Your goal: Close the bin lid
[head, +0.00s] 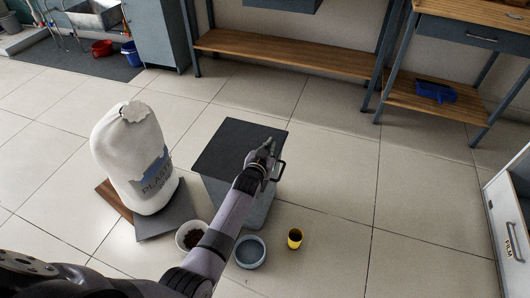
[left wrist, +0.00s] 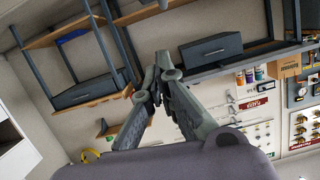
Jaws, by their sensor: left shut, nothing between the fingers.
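The bin (head: 262,211) is a grey box standing on the tiled floor in the middle of the head view. Its dark flat lid (head: 232,143) appears to lie across the top, but my arm hides part of the front and right side, so I cannot tell whether it is fully seated. My left gripper (head: 268,150) is over the lid's right edge, shut and empty; contact is unclear. In the left wrist view the fingers of this gripper (left wrist: 158,75) come together, and the bin is not seen. My right gripper is not in view.
A white plastic sack (head: 130,160) stands left of the bin. Workbenches (head: 300,55) line the back. Floor to the right is clear.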

